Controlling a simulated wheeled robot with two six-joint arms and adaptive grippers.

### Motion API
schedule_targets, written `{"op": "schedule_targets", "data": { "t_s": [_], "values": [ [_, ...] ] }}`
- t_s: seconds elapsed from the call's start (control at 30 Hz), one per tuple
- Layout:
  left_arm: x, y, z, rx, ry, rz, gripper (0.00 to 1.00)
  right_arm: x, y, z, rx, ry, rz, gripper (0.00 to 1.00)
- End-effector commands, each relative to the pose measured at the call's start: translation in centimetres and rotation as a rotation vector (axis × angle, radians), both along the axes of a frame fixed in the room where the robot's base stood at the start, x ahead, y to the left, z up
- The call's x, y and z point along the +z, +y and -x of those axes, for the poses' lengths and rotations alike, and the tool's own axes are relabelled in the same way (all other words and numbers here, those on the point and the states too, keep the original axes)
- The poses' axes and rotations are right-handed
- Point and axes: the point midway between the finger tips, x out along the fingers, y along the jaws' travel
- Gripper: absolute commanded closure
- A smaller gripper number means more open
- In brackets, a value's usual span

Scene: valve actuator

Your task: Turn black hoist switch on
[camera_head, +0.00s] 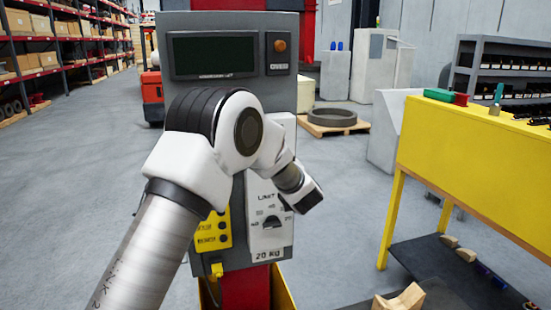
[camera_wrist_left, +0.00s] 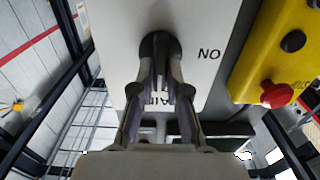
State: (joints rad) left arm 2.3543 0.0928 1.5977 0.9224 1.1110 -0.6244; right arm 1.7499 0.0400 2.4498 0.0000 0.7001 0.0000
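The black switch (camera_wrist_left: 160,46) is a round knob on a white plate (camera_wrist_left: 115,25) in the left wrist view. An upside-down "ON" label is to its right; other lettering on the plate is partly covered. My left gripper (camera_wrist_left: 161,70) has its two fingertips at the knob, one on each side. Contact with the knob cannot be made out. My right gripper is not in view.
A yellow button box (camera_wrist_left: 275,50) with a red button (camera_wrist_left: 276,94) sits beside the plate. A yellow table (camera_head: 480,150) stands at right. Grey floor (camera_head: 345,190) is open between them.

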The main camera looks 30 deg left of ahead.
Motion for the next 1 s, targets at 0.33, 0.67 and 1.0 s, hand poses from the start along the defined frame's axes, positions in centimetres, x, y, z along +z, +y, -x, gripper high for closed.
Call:
{"op": "schedule_targets", "data": {
  "t_s": [0.33,0.67,1.0],
  "values": [
    [-0.2,0.0,0.0,0.001,-0.03,0.025,1.0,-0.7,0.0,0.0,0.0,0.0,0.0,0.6],
    [-0.5,0.2,0.2,0.0,-0.179,0.151,1.0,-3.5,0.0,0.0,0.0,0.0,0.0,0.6],
    [-0.7,0.3,0.4,0.0,-0.419,0.356,1.0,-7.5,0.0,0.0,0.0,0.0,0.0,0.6]
  ]
}}
